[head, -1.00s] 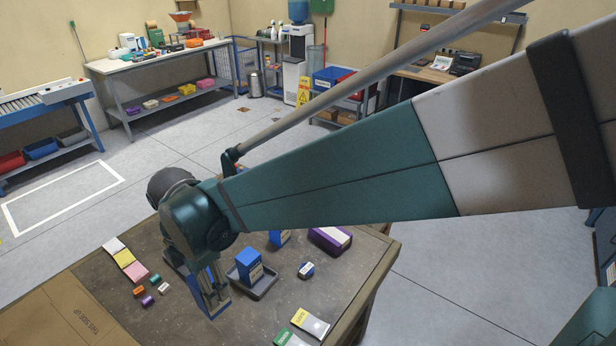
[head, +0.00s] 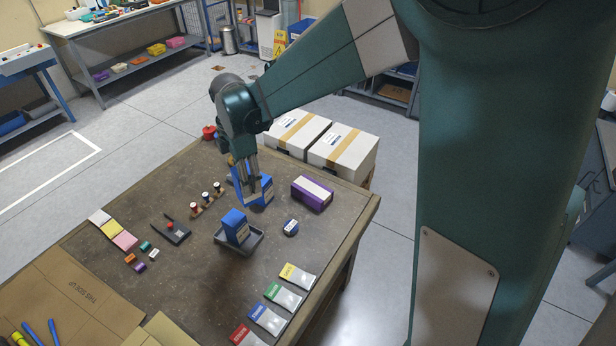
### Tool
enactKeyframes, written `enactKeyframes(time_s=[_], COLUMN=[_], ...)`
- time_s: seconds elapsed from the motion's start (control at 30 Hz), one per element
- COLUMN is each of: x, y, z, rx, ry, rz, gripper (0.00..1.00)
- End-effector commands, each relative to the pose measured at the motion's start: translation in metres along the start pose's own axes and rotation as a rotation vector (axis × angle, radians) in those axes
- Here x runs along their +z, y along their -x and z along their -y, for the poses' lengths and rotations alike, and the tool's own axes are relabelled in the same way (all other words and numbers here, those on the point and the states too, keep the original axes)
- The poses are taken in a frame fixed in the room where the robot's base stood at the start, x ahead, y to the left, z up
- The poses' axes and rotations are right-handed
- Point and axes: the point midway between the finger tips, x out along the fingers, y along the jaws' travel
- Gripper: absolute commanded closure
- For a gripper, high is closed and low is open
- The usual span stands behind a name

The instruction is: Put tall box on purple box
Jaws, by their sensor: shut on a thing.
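My gripper (head: 250,190) is shut on a tall blue box (head: 236,188), partly hidden by the fingers. It is over the back middle of the table. The purple box (head: 312,203) with a pale top lies on the table to the right, apart from my gripper. Another blue box (head: 267,187) stands right beside or just behind the held one; the gap cannot be told. A further blue box (head: 237,222) stands in a grey tray (head: 255,243) in front.
Several labelled packets (head: 285,297) line the right front. A black tool (head: 175,233) and several spools (head: 206,197) are at left. White cartons (head: 342,150) stand behind the table. Bare tabletop lies front left of the tray.

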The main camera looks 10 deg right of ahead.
Motion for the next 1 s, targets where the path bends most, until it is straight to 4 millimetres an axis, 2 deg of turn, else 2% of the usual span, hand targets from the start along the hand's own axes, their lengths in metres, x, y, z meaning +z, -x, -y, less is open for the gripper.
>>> enactKeyframes(time_s=[0.03,0.43,0.8,1.0], x=[0.015,0.123,0.226,0.267], y=[0.001,-0.002,-0.009,-0.012], z=[-0.006,-0.039,-0.053,-0.054], rx=[0.0,0.0,0.0,0.0], ry=[-0.022,-0.172,-0.304,-0.355], rz=[0.0,0.0,0.0,0.0], gripper=[0.81,0.81,0.81,0.81])
